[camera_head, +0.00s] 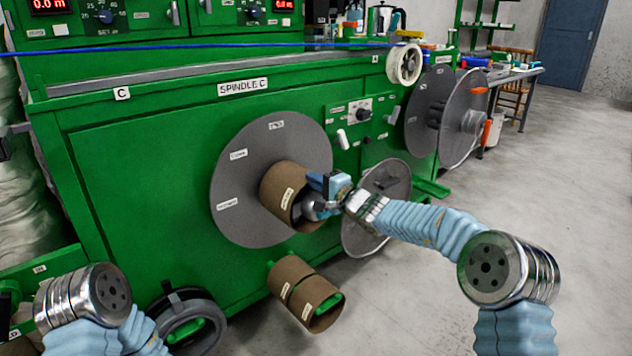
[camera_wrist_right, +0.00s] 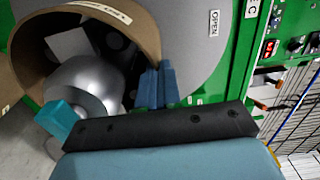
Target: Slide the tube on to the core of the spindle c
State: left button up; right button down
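A brown cardboard tube (camera_head: 281,192) stands out level from the grey disc (camera_head: 245,215) under the SPINDLE C label (camera_head: 243,87). Its labelled rim (camera_wrist_right: 110,12) shows in the right wrist view. A rounded silver part (camera_wrist_right: 82,85), seemingly the spindle core's end, shows in the tube's mouth; how far the tube surrounds the core is hidden. My right gripper (camera_head: 321,187) is at the tube's near end. In the right wrist view its blue fingers (camera_wrist_right: 157,85) are close together at the tube's rim, seemingly shut on its wall. My left gripper is out of view; its arm shows at lower left.
More brown tubes (camera_head: 292,277) sit on a green peg below. A loose-standing grey disc (camera_head: 358,235) is behind my right forearm. A blue cable (camera_head: 200,46) runs across the top. Other reels (camera_head: 465,118) stand at right. The floor at right is clear.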

jog(key=shift+x, duration=0.85)
dwell(0.7)
jog(key=shift+a+f+b, duration=0.15)
jog(key=shift+f+b, duration=0.45)
jog(key=shift+b, duration=0.2)
dwell(0.9)
jog(key=c, duration=1.3)
grip_release()
jog(key=shift+o, duration=0.4)
jog(key=o, duration=0.4)
jog(key=shift+o, duration=0.2)
jog(key=shift+f, duration=0.15)
jog(key=shift+c, duration=0.7)
jog(key=shift+d+f+b, duration=0.2)
jog(key=shift+b, duration=0.55)
jog(key=shift+c, duration=0.9)
